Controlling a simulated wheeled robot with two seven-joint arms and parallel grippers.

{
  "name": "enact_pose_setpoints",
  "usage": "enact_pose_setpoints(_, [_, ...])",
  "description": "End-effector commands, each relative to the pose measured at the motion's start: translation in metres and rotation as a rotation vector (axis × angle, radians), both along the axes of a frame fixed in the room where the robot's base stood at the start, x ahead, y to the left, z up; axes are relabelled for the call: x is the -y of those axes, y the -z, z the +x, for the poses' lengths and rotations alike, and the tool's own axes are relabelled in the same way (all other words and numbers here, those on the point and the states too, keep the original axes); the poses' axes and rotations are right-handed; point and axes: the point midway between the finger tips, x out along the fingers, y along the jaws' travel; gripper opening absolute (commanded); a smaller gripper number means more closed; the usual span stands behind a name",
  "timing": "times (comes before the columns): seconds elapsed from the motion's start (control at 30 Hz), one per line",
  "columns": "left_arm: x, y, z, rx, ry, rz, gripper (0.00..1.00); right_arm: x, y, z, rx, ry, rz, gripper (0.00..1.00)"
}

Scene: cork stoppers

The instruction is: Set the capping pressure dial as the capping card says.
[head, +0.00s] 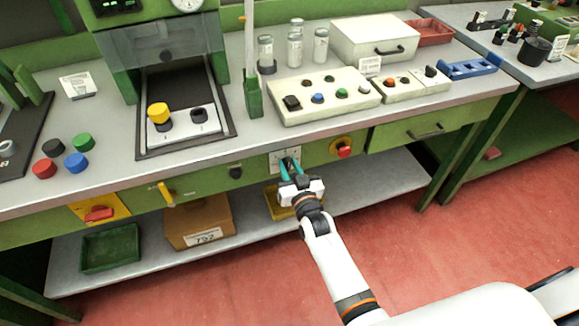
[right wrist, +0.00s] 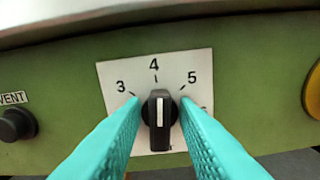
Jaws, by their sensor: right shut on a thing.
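The capping pressure dial (right wrist: 159,122) is a black knob with a white pointer line on a white scale plate (right wrist: 120,72), on the bench's green front panel. The numbers 3, 4 and 5 show, and a 6 is partly hidden by a finger. The pointer stands nearly upright, toward 4. My right gripper (right wrist: 159,104) has its teal fingers on both sides of the knob, shut on it. In the head view the right gripper (head: 290,165) covers the dial. Two small white cards, one at left (head: 78,85) and one at right (head: 369,67), are unreadable; I cannot tell which is the capping card.
A black knob labelled VENT (right wrist: 16,124) is left of the dial. A red button on a yellow base (head: 344,150) is to its right. A red-handled switch (head: 98,213) is further left. A cardboard box (head: 200,222) stands on the shelf below. The floor in front is clear.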

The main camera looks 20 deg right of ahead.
Motion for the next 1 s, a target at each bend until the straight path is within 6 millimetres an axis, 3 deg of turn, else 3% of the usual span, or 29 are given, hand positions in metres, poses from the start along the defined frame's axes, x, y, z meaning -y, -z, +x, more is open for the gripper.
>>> enact_pose_setpoints(0.6, [0.0004,-0.0117,-0.0005,0.0,0.001,-0.001,0.0,0.002,0.0017,-0.0004,-0.021,0.0,0.52,0.04])
enact_pose_setpoints(1.0, [0.0003,-0.0115,-0.0004,-0.001,0.001,-0.001,0.0,0.0024,0.0028,-0.0005,-0.027,0.0,0.714,0.04])
